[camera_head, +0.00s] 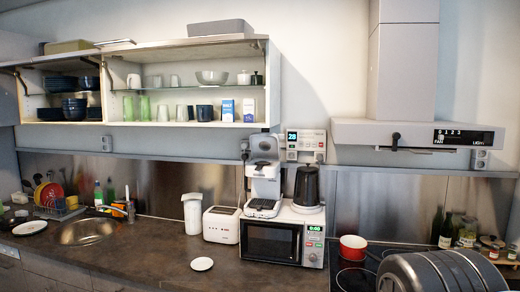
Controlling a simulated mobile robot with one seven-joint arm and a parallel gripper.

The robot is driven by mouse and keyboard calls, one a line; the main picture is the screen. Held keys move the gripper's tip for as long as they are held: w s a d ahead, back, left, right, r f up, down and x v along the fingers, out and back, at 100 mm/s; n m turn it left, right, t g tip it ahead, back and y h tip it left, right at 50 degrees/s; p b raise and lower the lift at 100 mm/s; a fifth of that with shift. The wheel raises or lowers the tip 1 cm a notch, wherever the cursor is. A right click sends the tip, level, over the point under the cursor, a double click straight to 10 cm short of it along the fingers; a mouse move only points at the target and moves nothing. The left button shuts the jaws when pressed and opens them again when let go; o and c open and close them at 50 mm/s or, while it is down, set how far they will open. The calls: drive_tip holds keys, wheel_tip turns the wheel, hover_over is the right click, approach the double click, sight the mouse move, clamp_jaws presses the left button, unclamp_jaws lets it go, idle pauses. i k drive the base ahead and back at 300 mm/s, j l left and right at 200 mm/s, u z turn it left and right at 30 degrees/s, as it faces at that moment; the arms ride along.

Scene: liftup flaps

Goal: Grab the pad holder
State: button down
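I cannot make out a separate pad holder in the head view. A white coffee machine (264,177) stands on top of the microwave, left of a black kettle. A dark drip grid shows low on its front. Its upper part is too small to tell whether a pad holder sits in it. A small white round dish (202,263) lies on the counter in front of the toaster. My gripper is not recognisable in this view.
The microwave (270,242) stands on the dark counter beside a white toaster (221,224). The black kettle (307,187) is close to the coffee machine. A red pot (353,246) is on the stove. A large dark ribbed shape covers the lower right. Counter left of the dish is clear.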

sight(259, 167)
drive_tip(key=i+j+z, duration=0.3)
drive_tip(key=i+j, duration=0.8)
